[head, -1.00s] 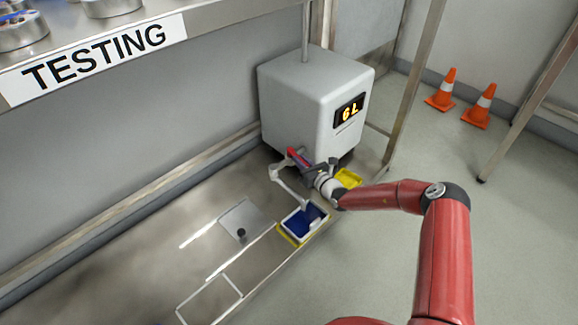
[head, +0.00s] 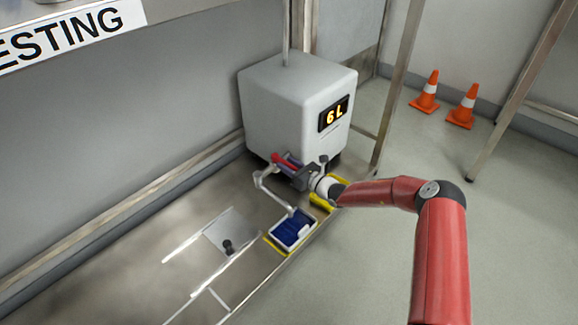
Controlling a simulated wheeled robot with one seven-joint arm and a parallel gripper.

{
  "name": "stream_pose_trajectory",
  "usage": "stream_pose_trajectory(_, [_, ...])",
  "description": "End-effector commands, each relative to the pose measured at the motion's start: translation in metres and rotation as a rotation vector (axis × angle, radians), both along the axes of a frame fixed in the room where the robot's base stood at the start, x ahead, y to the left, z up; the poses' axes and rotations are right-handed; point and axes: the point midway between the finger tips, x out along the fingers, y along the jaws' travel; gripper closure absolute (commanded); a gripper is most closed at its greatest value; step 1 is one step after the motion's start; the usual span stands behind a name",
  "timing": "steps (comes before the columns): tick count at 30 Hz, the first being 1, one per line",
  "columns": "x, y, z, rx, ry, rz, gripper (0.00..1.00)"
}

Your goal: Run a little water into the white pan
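The white pan (head: 275,235) stands on the metal counter inside a yellow outline. Its inside looks blue with lighter streaks; whether water is in it I cannot tell. A jointed grey spout (head: 267,190) runs from the tank and its end hangs over the pan. A red handle (head: 284,160) shows at the tank's lower front. My gripper (head: 297,173) is beside the red handle and appears to touch it. Its fingers are too small and overlapped to show whether they are open or shut.
The grey tank (head: 292,105) has a display (head: 334,114) reading 6 L. A second yellow-marked spot (head: 320,203) lies behind the pan. A square plate with a black knob (head: 228,247) lies left of the pan. Two orange cones (head: 426,95) stand on the floor at the back right.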

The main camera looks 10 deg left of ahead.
Motion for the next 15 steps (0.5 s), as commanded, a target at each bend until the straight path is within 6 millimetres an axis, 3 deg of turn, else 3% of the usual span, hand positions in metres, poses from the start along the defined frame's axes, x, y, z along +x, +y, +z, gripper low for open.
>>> stream_pose_trajectory(8, [-0.001, -0.003, 0.000, 0.000, 0.000, -0.001, 0.62])
stream_pose_trajectory(15, [-0.016, -0.033, 0.002, 0.000, 0.001, -0.002, 0.62])
